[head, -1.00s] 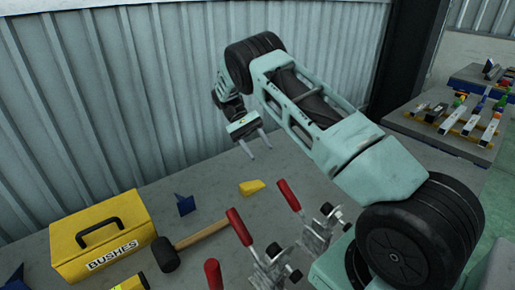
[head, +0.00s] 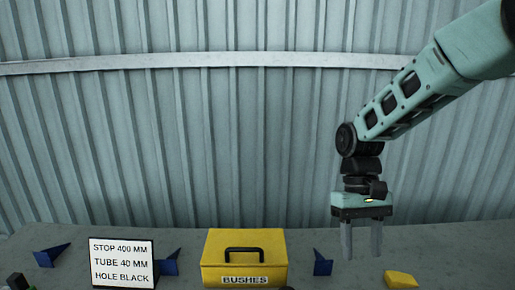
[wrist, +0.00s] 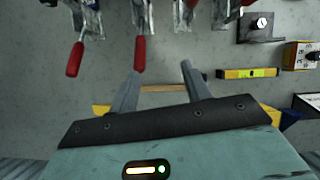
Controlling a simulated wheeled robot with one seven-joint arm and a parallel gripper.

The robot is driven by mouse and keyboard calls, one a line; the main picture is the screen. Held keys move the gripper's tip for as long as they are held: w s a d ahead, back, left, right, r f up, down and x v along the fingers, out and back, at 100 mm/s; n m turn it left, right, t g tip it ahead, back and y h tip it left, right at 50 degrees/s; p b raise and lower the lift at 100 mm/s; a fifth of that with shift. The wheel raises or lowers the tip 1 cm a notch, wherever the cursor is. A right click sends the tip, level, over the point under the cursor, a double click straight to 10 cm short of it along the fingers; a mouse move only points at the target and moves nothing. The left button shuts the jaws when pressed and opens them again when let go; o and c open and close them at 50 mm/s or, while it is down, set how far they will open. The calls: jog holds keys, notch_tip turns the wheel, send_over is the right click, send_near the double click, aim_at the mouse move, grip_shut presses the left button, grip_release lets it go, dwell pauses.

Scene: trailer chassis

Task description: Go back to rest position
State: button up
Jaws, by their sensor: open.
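My gripper (head: 361,240) hangs at the right of the head view, fingers pointing down, open and empty. It is above the grey bench, in front of the corrugated wall and to the right of the yellow BUSHES box (head: 244,258). In the wrist view my gripper (wrist: 158,78) shows two grey fingers spread apart with nothing held between them. Beyond the fingertips lie red-handled toggle clamps (wrist: 140,53) and the wooden handle of a mallet (wrist: 163,88).
A sign (head: 122,262) reading STOP 400 MM, TUBE 40 MM, HOLE BLACK stands at the left. Blue brackets (head: 322,263) and a yellow wedge (head: 401,279) lie on the bench (head: 200,232). The wrist view shows a yellow level (wrist: 247,73) and a gauge block (wrist: 261,26).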

jog(key=s+a+n+t, duration=0.2)
jog(key=s+a+n, duration=0.1)
jog(key=s, duration=0.7)
jog(key=s+a+r+n+t, duration=0.1)
jog(key=s+a+n+t, duration=0.2)
jog(key=s, duration=0.7)
jog(key=shift+a+r+y, duration=0.3)
